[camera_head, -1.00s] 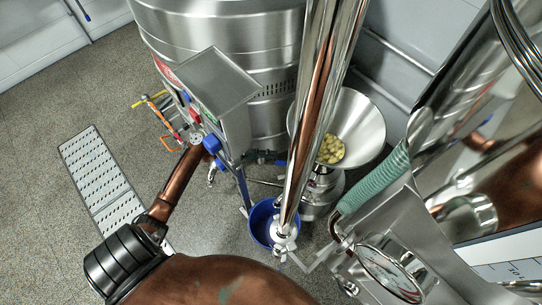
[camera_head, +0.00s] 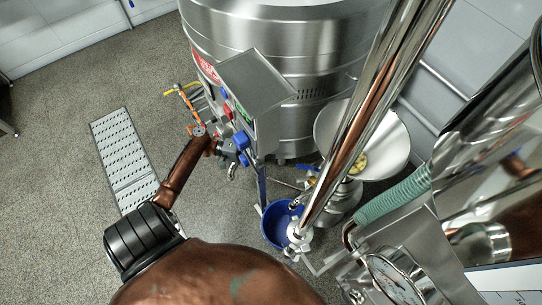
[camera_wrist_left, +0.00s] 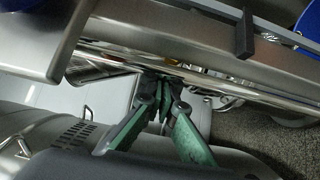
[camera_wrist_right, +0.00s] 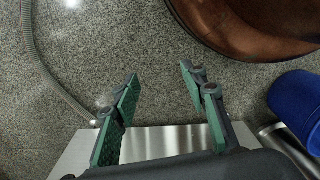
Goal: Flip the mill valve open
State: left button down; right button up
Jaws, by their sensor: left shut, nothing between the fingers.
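The steel mill has a cone hopper (camera_head: 388,135) at the right of centre in the head view. A small blue lever (camera_head: 306,168), which looks like the mill valve's handle, shows at the hopper's left, partly hidden by the slanting steel pipe.
A steel control box (camera_head: 262,80) stands before the large tank (camera_head: 290,45). A blue bucket (camera_head: 276,228) sits below the mill. A polished pipe (camera_head: 375,110) crosses in front of the hopper. A floor grate (camera_head: 122,155) lies left, with open floor around it.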

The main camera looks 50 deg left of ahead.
aim_at(305, 167)
pick_arm(q)
jog(key=w+a+m+g+h+b, duration=0.2)
jog(key=w+a+g, duration=0.1)
jog(key=w, duration=0.4)
jog(key=shift+w+r+m+g, duration=0.3)
jog(key=shift+r+m+g, duration=0.1)
jog(key=shift+g, duration=0.1)
pick_arm(e)
notch_tip(305, 167, up, 8)
jog(key=shift+w+a+f, duration=0.15)
jog(key=shift+a+f, duration=0.05)
jog(key=shift+a, duration=0.25)
pick_arm(q)
jog(key=d+b, duration=0.1)
jog(key=d, duration=1)
jog(key=shift+w+d, duration=0.15)
jog(key=shift+d, duration=0.15)
pick_arm(e)
jog(key=shift+w+a+f, duration=0.4)
jog(key=shift+w+f, duration=0.05)
jog(key=shift+w, duration=0.05)
pick_arm(q)
jog(key=shift+d, duration=0.1)
pick_arm(e)
jog(key=shift+w, duration=0.1)
